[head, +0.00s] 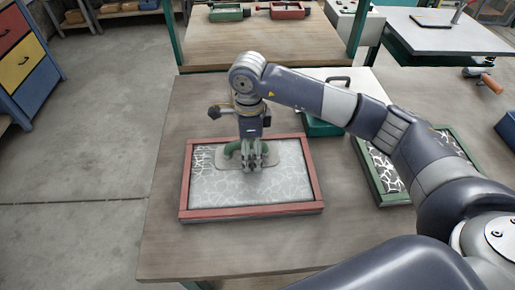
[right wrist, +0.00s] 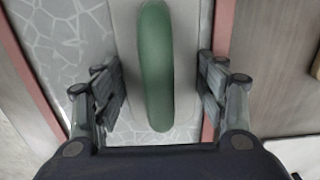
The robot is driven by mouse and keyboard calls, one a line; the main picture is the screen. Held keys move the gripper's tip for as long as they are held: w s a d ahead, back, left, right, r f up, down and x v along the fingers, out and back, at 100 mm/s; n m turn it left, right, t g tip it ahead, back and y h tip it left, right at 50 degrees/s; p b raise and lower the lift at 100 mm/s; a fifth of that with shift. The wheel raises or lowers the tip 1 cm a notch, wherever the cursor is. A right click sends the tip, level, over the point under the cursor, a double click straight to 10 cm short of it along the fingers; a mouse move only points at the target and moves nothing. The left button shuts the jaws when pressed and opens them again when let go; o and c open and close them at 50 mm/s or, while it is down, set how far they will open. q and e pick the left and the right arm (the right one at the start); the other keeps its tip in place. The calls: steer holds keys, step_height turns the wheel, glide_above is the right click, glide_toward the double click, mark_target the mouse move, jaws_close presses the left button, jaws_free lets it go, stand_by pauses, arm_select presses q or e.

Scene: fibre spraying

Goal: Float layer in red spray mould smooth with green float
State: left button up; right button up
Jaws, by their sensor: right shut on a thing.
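The red spray mould (head: 250,211) lies flat on the wooden table. Its layer (head: 285,180) is grey with a white web pattern, paler over most of the area and with stark white strands at the upper left. The green float (head: 232,148) rests on the layer near the mould's far side, its grey plate flat. My right gripper (head: 252,158) is over the float and shut on its green handle. In the right wrist view, the handle (right wrist: 155,70) stands between the two fingers, with the red rim at both sides. My left gripper is out of view.
A green mould (head: 386,186) with a white web pattern lies to the right, partly behind my right arm. A teal box (head: 316,127) stands behind the red mould. The wooden table (head: 166,235) is bare at its left and front.

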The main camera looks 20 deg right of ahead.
mark_target(275, 151)
steer(key=shift+w+a+r+b, duration=0.1)
steer(key=shift+w+a+b, duration=0.25)
steer(key=shift+a, duration=0.5)
steer(key=shift+w+a+f+b, duration=0.1)
steer(key=shift+w+a+b, duration=0.25)
steer(key=shift+a, duration=0.5)
steer(key=shift+w+a+r+b, duration=0.1)
steer(key=shift+w+a+b, duration=0.25)
steer(key=shift+a, duration=0.5)
steer(key=shift+s+d, duration=0.2)
steer(key=shift+d, duration=0.5)
steer(key=shift+s+d+b, duration=0.25)
steer(key=shift+d+b, duration=0.1)
steer(key=shift+d, duration=0.55)
steer(key=shift+s+d+b, duration=0.15)
steer(key=shift+s+d, duration=0.1)
steer(key=shift+d, duration=0.5)
steer(key=shift+s+d+b, duration=0.15)
steer(key=shift+s+d, duration=0.05)
steer(key=shift+d, duration=0.55)
steer(key=shift+s+d+b, duration=0.25)
steer(key=shift+d, duration=0.6)
steer(key=shift+s+d+b, duration=0.3)
steer(key=shift+d, duration=0.6)
steer(key=shift+s+d+b, duration=0.25)
steer(key=shift+d, duration=0.6)
